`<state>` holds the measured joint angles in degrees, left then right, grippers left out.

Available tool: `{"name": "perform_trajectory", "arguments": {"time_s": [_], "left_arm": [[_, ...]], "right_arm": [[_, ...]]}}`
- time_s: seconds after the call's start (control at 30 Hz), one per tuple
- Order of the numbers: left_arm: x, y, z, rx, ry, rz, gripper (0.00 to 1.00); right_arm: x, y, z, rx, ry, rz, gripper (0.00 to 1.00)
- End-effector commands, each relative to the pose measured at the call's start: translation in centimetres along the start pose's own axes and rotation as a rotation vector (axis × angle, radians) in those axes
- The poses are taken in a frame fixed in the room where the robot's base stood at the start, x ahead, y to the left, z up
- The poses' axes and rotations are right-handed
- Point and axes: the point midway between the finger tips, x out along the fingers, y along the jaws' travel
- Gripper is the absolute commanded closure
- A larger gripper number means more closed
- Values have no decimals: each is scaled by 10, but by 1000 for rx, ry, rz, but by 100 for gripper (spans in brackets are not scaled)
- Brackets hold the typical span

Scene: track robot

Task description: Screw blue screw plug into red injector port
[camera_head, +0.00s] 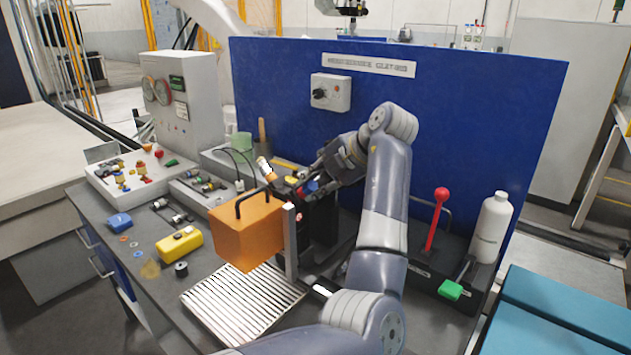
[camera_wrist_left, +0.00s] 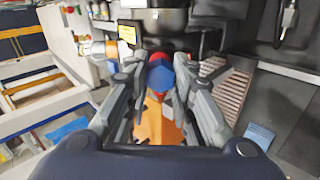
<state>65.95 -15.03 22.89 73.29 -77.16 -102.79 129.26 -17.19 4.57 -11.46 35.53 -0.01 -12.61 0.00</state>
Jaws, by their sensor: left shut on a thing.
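My left gripper (camera_head: 312,184) reaches over the bench with its fingers pointing left, behind the orange box. It is shut on the blue screw plug (camera_wrist_left: 160,77), which sits between the fingertips (camera_wrist_left: 158,82) in the left wrist view. A small blue patch of the plug (camera_head: 309,187) also shows in the head view. A red part, likely the injector port (camera_wrist_left: 155,57), shows just beyond the plug in the wrist view. I cannot tell whether plug and port touch or how far they engage, since the fingers hide the join. My right gripper is not in view.
An orange box (camera_head: 247,232) with a black handle stands left of the gripper, beside a metal upright (camera_head: 291,245). A blue panel (camera_head: 470,130) rises behind. A red lever (camera_head: 437,218) and white bottle (camera_head: 491,228) stand right. A yellow case (camera_head: 180,243) lies left.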

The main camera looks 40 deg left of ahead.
Motion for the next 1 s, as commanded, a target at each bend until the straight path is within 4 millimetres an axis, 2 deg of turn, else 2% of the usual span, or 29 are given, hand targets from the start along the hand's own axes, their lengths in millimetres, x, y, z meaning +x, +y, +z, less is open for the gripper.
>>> {"name": "perform_trajectory", "arguments": {"time_s": [0.03,1.0], "left_arm": [[-2,2,0,29,1,-1,100],[-2,2,0,533,0,-1,100]], "right_arm": [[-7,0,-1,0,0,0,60],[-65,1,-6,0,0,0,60]]}}
